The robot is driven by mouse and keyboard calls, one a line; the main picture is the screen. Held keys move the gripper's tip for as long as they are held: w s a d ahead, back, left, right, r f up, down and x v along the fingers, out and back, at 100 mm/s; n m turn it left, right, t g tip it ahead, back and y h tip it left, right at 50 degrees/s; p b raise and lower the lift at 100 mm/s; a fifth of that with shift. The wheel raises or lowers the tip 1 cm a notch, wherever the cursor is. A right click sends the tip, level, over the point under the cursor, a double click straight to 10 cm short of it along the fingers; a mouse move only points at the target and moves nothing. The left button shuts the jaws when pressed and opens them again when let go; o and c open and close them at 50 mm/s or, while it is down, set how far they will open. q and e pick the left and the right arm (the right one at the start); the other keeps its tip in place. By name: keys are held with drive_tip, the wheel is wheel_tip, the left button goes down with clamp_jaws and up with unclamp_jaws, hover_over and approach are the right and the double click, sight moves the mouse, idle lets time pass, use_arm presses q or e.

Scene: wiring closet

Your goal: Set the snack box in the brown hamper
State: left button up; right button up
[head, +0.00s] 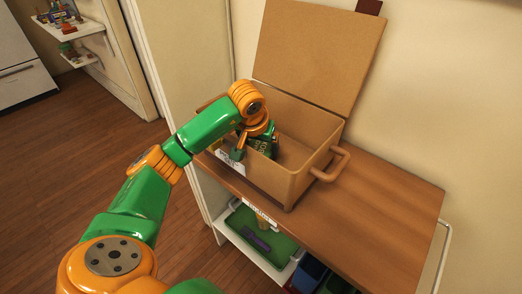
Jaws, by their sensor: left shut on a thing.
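The brown hamper (292,187) stands on a wooden shelf top with its lid (318,55) up and leaning back near the wall. My left gripper (255,145) is over the hamper's left part, pointing down, and is shut on the snack box (262,146). The snack box is dark green with pale lettering, and the gripper and arm partly cover it. It appears within the hamper's opening; I cannot tell whether it touches the hamper's floor. My right gripper is not in view.
The hamper has a handle (331,164) sticking out on its right side. The wooden top (385,215) is clear to the right. A lower shelf holds a green bin (262,236) and dark bins. Wall shelves (72,30) with small items are at far left.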

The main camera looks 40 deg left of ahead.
use_arm(q)
drive_tip(key=shift+f, duration=0.65)
drive_tip(key=shift+f, duration=0.15)
drive_tip(key=o, duration=1.2)
drive_tip(key=shift+s+r, duration=0.1)
drive_tip(key=shift+r, duration=0.35)
drive_tip(key=p+v, duration=0.1)
drive_tip(key=v, duration=1)
drive_tip(key=shift+s+r, duration=0.2)
